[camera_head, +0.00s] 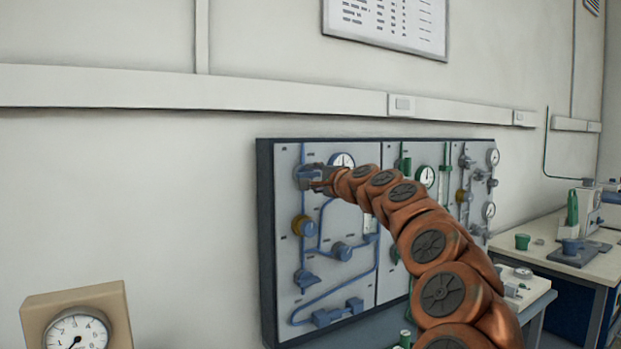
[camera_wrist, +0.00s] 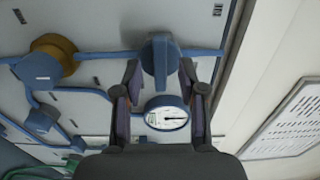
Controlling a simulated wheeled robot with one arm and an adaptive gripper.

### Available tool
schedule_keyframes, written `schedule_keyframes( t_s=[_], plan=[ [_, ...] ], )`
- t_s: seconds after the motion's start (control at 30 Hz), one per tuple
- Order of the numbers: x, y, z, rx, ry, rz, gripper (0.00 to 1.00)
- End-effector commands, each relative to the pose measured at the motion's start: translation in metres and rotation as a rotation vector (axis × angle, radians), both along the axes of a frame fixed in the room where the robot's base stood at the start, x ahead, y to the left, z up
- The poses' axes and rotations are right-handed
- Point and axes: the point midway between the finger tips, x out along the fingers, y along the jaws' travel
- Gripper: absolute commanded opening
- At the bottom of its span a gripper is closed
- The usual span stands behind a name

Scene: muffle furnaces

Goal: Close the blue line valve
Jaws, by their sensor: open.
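The panel (camera_head: 287,250) on the wall carries a blue line with several blue fittings. In the wrist view, a round blue valve with a bar handle (camera_wrist: 160,62) sits on the blue pipe (camera_wrist: 110,56). My gripper (camera_wrist: 160,76) is open, with one finger on each side of this handle in the picture; I cannot tell whether they touch it. In the head view, my gripper (camera_head: 318,178) is at the panel's upper left corner and partly hides this valve. A brass-coloured knob with a blue handle (camera_wrist: 48,62) is on the same line.
A white gauge (camera_wrist: 166,113) shows between my fingers, close to the valve. Other blue fittings (camera_head: 342,251) lie lower on the panel. Green and grey line sections are to the right, partly behind my arm. A boxed gauge (camera_head: 77,330) stands at lower left.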

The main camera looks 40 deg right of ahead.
Motion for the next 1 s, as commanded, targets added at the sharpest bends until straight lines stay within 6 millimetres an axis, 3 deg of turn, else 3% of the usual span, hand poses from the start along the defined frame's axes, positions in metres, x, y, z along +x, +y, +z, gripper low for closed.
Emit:
schedule_keyframes(
  t_s=[0.7, 1.0],
  plan=[
    [-0.088, 0.005, 0.0, 0.001, 0.0, 0.0, 0.41],
    [-0.105, 0.006, 0.0, -0.001, -0.001, 0.0, 0.41]
  ],
)
